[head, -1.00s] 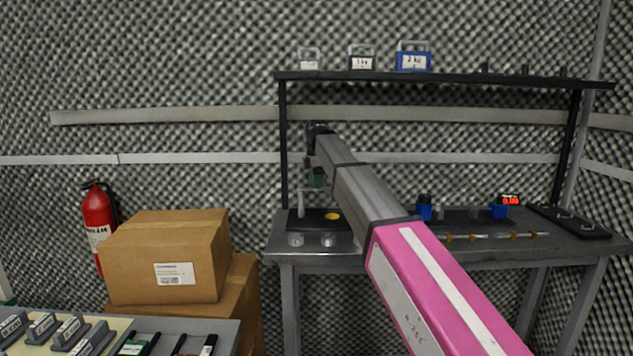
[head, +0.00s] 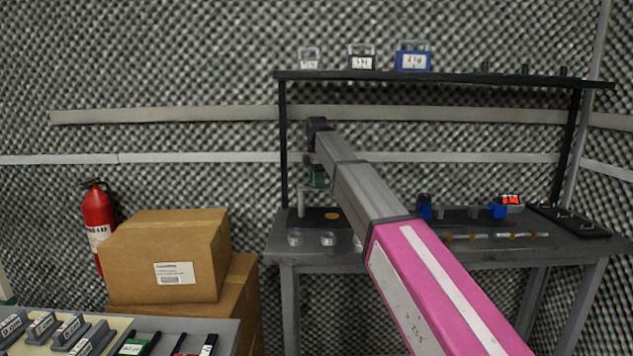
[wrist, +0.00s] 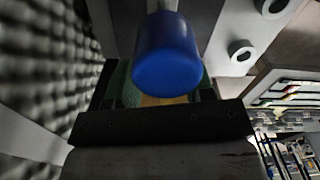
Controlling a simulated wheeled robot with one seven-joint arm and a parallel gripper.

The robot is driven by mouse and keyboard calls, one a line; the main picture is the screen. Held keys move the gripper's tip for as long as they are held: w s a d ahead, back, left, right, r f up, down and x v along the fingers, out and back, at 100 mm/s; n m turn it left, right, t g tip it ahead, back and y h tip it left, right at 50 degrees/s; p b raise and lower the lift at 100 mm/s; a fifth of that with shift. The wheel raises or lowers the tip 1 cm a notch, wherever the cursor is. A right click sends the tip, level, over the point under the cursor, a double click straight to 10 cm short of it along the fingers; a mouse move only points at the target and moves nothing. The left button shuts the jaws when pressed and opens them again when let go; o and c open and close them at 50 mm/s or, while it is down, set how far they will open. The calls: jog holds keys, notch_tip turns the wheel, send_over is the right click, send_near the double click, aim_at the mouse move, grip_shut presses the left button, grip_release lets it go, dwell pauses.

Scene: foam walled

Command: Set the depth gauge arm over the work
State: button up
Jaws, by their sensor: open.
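On the left end of the grey bench, a dark base plate (head: 316,220) carries a pale upright post (head: 301,203), apparently part of the depth gauge. A small orange-yellow disc (head: 332,216) lies on the plate to the right of the post. My gripper (head: 318,180), with green parts, hangs above the plate close to the post's upper end. In the wrist view a blue rounded cylinder (wrist: 167,55) is very close, in front of the gripper's dark crossbar. The gripper is open; I cannot tell whether it touches the blue part. The gauge arm is not clear in the head view.
The bench (head: 440,250) also holds round metal pieces (head: 327,239), blue fixtures (head: 424,207), a red display (head: 510,200) and a dark tray (head: 570,221). A shelf (head: 450,78) with weights spans above. Cardboard boxes (head: 165,250) and a fire extinguisher (head: 97,220) stand left.

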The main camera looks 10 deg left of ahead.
notch_tip(320, 180, up, 10)
dwell(0.4)
